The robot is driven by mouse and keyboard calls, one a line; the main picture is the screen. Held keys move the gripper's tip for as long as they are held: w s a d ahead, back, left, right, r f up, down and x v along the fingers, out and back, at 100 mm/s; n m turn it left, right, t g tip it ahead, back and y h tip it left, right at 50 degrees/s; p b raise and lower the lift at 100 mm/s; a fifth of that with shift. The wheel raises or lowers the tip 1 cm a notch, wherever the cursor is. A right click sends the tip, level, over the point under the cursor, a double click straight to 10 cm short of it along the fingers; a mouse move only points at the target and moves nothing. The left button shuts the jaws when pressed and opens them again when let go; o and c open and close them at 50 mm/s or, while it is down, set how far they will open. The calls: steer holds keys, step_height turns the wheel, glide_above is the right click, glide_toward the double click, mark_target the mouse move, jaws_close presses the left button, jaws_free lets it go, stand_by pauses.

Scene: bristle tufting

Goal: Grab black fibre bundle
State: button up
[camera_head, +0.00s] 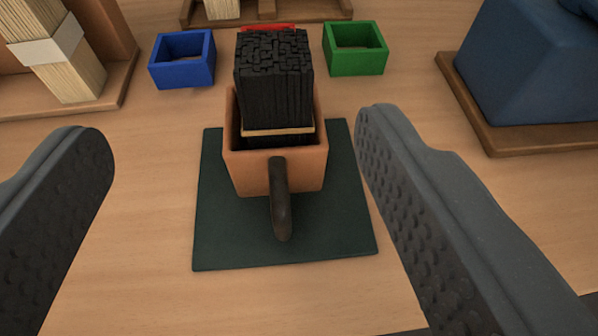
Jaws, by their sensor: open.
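The black fibre bundle (275,85) stands upright in an orange-brown open box (247,171), with a tan band around its lower part. A dark handle (280,200) sticks out from the front of the box. The box sits on a dark green mat (330,235). My gripper (237,150) is open, its two grey textured fingers at the left and right of the picture. The bundle is between and beyond the fingertips, with clear space on both sides, and neither finger touches it. The lower end of the bundle is hidden inside the box.
A blue open box (183,76) and a green open box (357,65) flank the bundle. A red thing (268,27) shows behind it. A large blue block (535,65) rests on a wooden base at right.

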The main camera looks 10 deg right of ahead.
mark_target(261, 84)
steer(key=shift+h, duration=0.3)
steer(key=x, duration=0.4)
steer(key=f+b+x, duration=0.1)
steer(key=x, duration=0.3)
steer(key=shift+w+d+f, duration=0.1)
steer(key=shift+d+f, duration=0.1)
steer(key=shift+d, duration=0.05)
steer(key=x, duration=0.1)
steer(key=b+x, duration=0.1)
steer(key=x, duration=0.1)
steer(key=b+x, duration=0.1)
steer(key=shift+w+d+f, duration=0.2)
steer(key=shift+d+f, duration=0.05)
steer(key=shift+d, duration=0.15)
steer(key=shift+w, duration=0.45)
steer(key=shift+c, duration=0.3)
steer(key=c, duration=1.1)
